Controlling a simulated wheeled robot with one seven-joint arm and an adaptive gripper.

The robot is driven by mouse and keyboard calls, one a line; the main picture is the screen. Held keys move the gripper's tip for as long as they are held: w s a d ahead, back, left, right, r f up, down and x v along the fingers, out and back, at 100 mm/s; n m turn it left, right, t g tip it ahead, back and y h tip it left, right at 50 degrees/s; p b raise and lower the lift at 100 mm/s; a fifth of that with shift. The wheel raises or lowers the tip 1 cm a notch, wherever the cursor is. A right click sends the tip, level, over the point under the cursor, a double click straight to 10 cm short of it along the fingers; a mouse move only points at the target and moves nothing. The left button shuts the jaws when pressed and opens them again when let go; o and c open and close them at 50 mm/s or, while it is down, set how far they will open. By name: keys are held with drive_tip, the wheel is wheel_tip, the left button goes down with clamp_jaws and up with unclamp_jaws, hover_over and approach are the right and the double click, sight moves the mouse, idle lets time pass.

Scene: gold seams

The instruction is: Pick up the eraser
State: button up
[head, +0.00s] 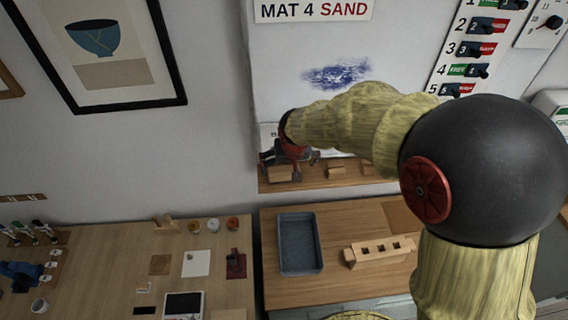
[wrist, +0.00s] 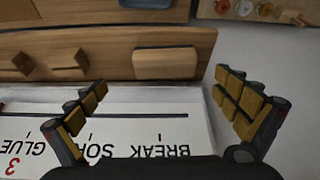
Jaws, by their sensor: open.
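A pale wooden block (wrist: 165,63), which looks like the eraser, lies on the wooden wall ledge. It also shows at the ledge's left end in the head view (head: 280,173), partly hidden by my gripper (head: 292,160). In the wrist view, my gripper (wrist: 160,82) is open, with a jaw to each side. The block appears between and just beyond the fingertips. Nothing is held. I cannot tell how large the gap to the block is.
The ledge (head: 305,182) also holds smaller wooden pieces, one of them a block (head: 335,171). A lettered white card (wrist: 125,125) stands behind. Blue scribble (head: 337,75) marks the wall panel. Below, the table holds a blue-grey tray (head: 286,268) and a slotted wooden rack (head: 378,250).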

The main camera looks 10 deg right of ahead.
sight(284, 170)
drive_tip(key=shift+w+a+p+x, duration=0.15)
drive_tip(key=shift+p+x, duration=0.1)
drive_tip(key=shift+x, duration=1.1)
drive_tip(key=shift+w+a+p+x, duration=0.15)
drive_tip(key=shift+p+x, duration=0.1)
drive_tip(key=shift+x, duration=1.15)
drive_tip(key=shift+a+p+x, duration=0.15)
drive_tip(key=shift+p+x, duration=0.1)
drive_tip(key=shift+x, duration=1.1)
drive_tip(key=shift+r, duration=0.1)
drive_tip(key=shift+c, duration=0.4)
drive_tip(key=c, duration=1.1)
drive_tip(key=shift+r, duration=0.1)
